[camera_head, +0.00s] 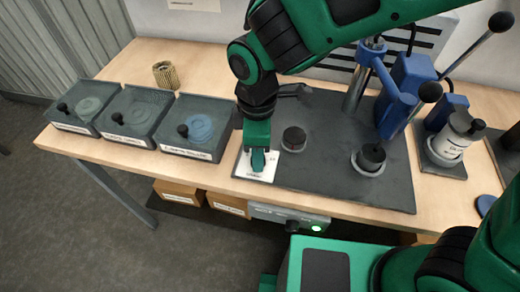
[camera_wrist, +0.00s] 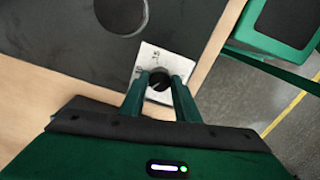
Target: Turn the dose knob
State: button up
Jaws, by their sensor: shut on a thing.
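The dose knob is a small black round knob (camera_wrist: 159,80) on a white marked plate (camera_wrist: 152,57) in the wrist view. The plate also shows in the head view (camera_head: 252,172), at the left front part of the dark mat, but there my gripper hides the knob. My gripper (camera_wrist: 158,88) points down at the plate, with one finger on each side of the knob. The fingers are shut on the knob. In the head view my gripper (camera_head: 258,162) is over the plate near the table's front edge.
The dark mat (camera_head: 330,185) bears a black round piece (camera_head: 294,138) and another in a ring (camera_head: 371,157). A blue press (camera_head: 400,95) stands behind. Several grey boxes with black knobs (camera_head: 195,128) stand left. A control box with a green light (camera_head: 290,220) hangs below the table edge.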

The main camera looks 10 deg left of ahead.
jog(key=m, duration=0.5)
jog(key=shift+w+m, duration=0.15)
jog(key=shift+m, duration=0.15)
jog(key=m, duration=0.5)
jog(key=shift+m, duration=0.3)
jog(key=shift+w, duration=0.1)
jog(key=o, duration=1)
jog(key=shift+o, duration=0.2)
jog(key=shift+r, duration=0.1)
notch_tip(320, 180, up, 11)
jog(key=shift+f, duration=0.2)
